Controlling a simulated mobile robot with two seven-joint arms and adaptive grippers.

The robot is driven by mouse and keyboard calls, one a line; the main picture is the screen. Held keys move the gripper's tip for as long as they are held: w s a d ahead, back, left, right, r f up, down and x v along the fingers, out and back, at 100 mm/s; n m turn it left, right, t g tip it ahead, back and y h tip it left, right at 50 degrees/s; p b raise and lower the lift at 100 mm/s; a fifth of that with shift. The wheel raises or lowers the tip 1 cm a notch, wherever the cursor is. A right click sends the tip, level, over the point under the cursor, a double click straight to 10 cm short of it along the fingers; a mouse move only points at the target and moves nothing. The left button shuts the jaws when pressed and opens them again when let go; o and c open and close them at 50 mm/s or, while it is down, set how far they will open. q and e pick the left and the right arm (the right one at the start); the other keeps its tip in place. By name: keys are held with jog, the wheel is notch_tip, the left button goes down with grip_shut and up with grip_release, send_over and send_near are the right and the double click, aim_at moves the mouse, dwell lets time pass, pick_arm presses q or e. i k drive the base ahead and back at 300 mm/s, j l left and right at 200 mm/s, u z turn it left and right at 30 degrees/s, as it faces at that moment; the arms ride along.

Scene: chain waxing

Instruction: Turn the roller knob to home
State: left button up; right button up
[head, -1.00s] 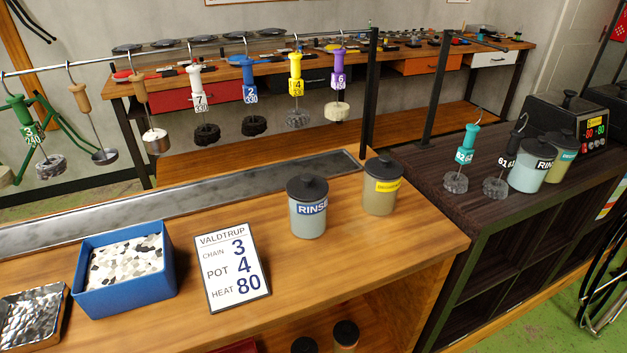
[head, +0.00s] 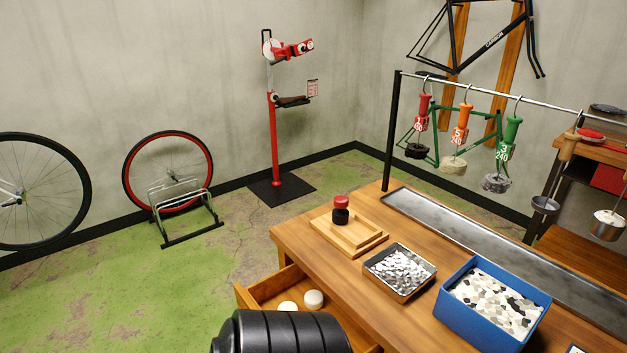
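No part that I can clearly tell to be the roller knob shows. A small dark piece with a red top (head: 341,209) stands upright on a stepped wooden board (head: 322,231) at the bench's far left corner. I cannot tell whether it is the knob. Neither of my grippers is in view.
The wooden bench (head: 372,302) bears a metal tray of pale flakes (head: 398,291), a blue bin (head: 462,319) and a long metal trough (head: 462,236). An open drawer (head: 262,292) holds white pucks. Chain hangers hang from the rail (head: 440,83). The green floor at left is mostly free.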

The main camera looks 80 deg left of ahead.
aim_at(340, 214)
jog(key=u, duration=2.4)
jog(key=j+u, duration=0.35)
jog(key=i+j+u, duration=0.1)
jog(key=u, duration=0.25)
